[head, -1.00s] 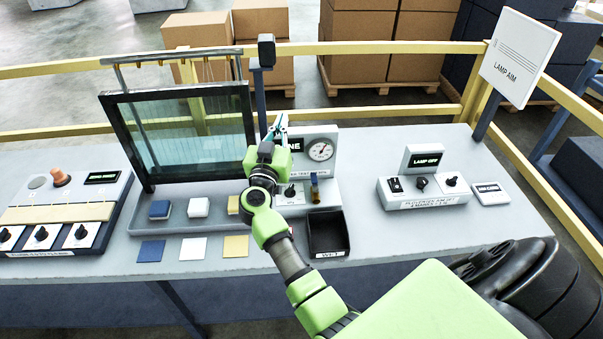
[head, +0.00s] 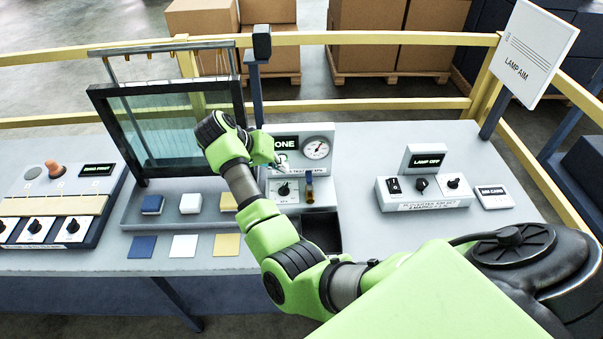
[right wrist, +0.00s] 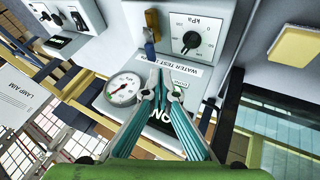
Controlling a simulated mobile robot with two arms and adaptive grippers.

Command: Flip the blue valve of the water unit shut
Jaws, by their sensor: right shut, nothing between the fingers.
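The water unit (head: 326,165) is a light grey box with a round gauge, a display, a black knob (head: 284,189) and a valve. The blue valve (head: 309,178) has a blue lever and a brass-coloured body, right of the knob in the head view. In the right wrist view, which is turned about, the blue lever (right wrist: 149,50) lines up with the brass part. My right gripper (head: 282,160) is shut and empty, in front of the unit's upper face. My left gripper is out of view.
A dark framed glass panel (head: 170,130) stands left of the unit, with coloured blocks before it. A black bin (head: 322,232) sits below the unit, partly behind my arm. A lamp switch box (head: 425,193) stands right, with clear bench between. A yellow rail runs behind.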

